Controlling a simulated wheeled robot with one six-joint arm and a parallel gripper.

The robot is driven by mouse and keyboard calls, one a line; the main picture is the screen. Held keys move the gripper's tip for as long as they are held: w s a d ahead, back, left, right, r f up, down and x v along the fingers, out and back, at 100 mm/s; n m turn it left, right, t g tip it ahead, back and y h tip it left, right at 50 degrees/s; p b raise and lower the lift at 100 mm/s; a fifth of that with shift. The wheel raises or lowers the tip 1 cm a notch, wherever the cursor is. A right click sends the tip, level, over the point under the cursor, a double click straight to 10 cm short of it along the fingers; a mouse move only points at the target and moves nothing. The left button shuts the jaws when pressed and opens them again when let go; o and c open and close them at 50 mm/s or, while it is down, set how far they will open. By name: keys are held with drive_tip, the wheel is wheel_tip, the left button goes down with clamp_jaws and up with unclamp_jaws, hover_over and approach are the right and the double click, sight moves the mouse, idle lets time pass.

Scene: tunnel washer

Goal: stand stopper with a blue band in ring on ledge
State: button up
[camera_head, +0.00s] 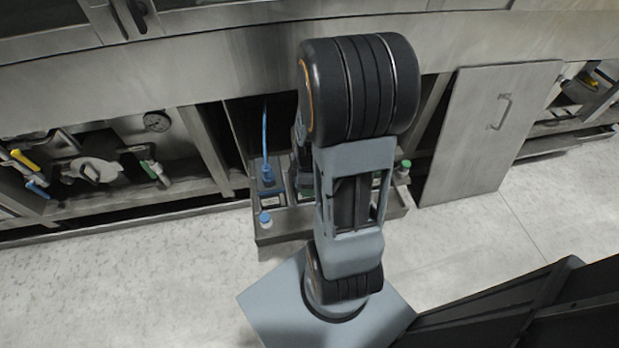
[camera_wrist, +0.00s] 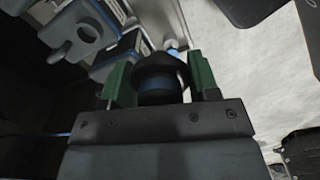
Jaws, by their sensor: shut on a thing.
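My gripper (camera_wrist: 160,82) is shut on the stopper (camera_wrist: 158,66), a dark round piece with a blue band low on it, held between two green fingers in the wrist view. In the head view my arm hides the stopper and most of the gripper. The ledge (camera_head: 275,236) is a metal tray-like shelf in front of the machine, behind my arm. In the wrist view a grey fitting with a round opening (camera_wrist: 86,31) lies up and left of the stopper, apart from it. I cannot tell whether this is the ring.
A blue-capped bottle (camera_head: 265,221) stands at the ledge's front left. A blue plug (camera_head: 267,174) with an upright cable is behind it. A green-capped bottle (camera_head: 403,170) is at the right end. A metal panel (camera_head: 490,125) leans at the right.

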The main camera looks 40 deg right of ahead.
drive_tip(key=shift+r+p, duration=2.15)
drive_tip(key=shift+r, duration=0.3)
drive_tip(key=shift+r+p, duration=1.8)
drive_tip(key=shift+r, duration=0.1)
